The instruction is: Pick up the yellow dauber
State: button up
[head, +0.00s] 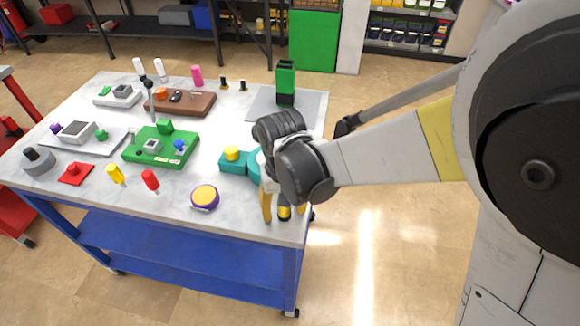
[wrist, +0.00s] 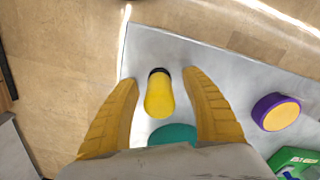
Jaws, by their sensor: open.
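The yellow dauber (wrist: 159,97), a rounded yellow piece with a dark end, is near the table's corner in the wrist view. In the head view it shows partly (head: 284,212) below my wrist, between the fingers. My gripper (wrist: 160,80) is open, with one yellow finger on each side of the dauber. A gap shows between the dauber and each finger. In the head view my gripper (head: 283,215) points down at the table's front right corner. I cannot tell how far the fingertips are above the tabletop.
A teal piece (wrist: 173,133) lies close beside the dauber. A purple-and-yellow round piece (head: 205,197) lies to its left in the head view. Another yellow piece (head: 115,173) and a red one (head: 150,180) stand farther left. The table edge (head: 230,233) is close to my gripper.

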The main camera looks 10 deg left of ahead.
jog(key=c, duration=1.2)
jog(key=shift+r+p, duration=0.4)
jog(key=shift+r, duration=0.1)
jog(key=r, duration=0.1)
jog(key=r+p, duration=0.2)
jog(key=r, duration=0.1)
jog(key=shift+d, duration=0.35)
jog(key=d+r+p, duration=0.1)
jog(key=d+r, duration=0.2)
jog(key=d, duration=0.2)
jog(key=s+d+r+p, duration=0.1)
jog(key=d+r+p, duration=0.1)
jog(key=d, duration=0.4)
jog(key=shift+r, duration=0.5)
